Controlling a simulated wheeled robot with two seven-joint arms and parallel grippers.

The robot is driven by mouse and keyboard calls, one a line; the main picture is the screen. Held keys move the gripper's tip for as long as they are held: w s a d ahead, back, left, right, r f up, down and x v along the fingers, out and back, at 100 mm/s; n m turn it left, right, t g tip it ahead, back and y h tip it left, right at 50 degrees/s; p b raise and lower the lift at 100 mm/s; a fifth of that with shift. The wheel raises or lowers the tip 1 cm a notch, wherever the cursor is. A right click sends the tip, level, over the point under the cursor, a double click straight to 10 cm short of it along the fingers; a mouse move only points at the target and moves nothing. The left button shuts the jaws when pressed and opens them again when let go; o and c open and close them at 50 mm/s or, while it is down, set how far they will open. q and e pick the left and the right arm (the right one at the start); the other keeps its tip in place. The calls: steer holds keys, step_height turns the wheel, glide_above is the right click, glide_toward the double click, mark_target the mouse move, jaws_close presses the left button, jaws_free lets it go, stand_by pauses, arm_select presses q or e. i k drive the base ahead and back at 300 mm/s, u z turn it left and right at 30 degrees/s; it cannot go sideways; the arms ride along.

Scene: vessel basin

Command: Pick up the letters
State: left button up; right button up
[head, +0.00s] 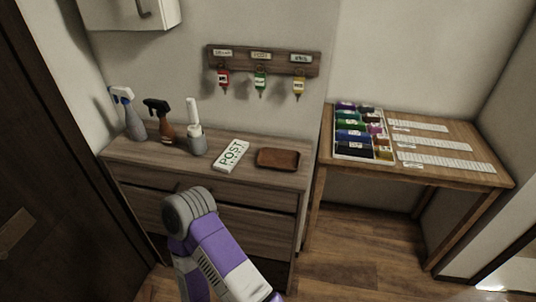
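A flat white item marked "POST" (231,155) in dark print lies on the wooden cabinet top, between a white-topped bottle and a brown tray. It is tilted at an angle to the cabinet's edge. I cannot tell whether it is the letters themselves or a holder for them. No other letters are clear in view. Part of one of my arms shows at the bottom centre, below and in front of the cabinet, but neither gripper is in view.
On the cabinet (135,152) stand two spray bottles (133,115) (160,122), a white-topped bottle (196,130) and a brown tray (278,158). Tagged keys hang from a wall rack (262,60). The right table (470,178) holds a box of colored items (355,151) and white strips (445,161).

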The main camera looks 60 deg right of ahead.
mark_target(232, 155)
steer(key=z, duration=1.85)
steer(key=k, duration=0.5)
steer(key=u, duration=1.8)
steer(key=i, duration=1)
steer(key=z, duration=1.9)
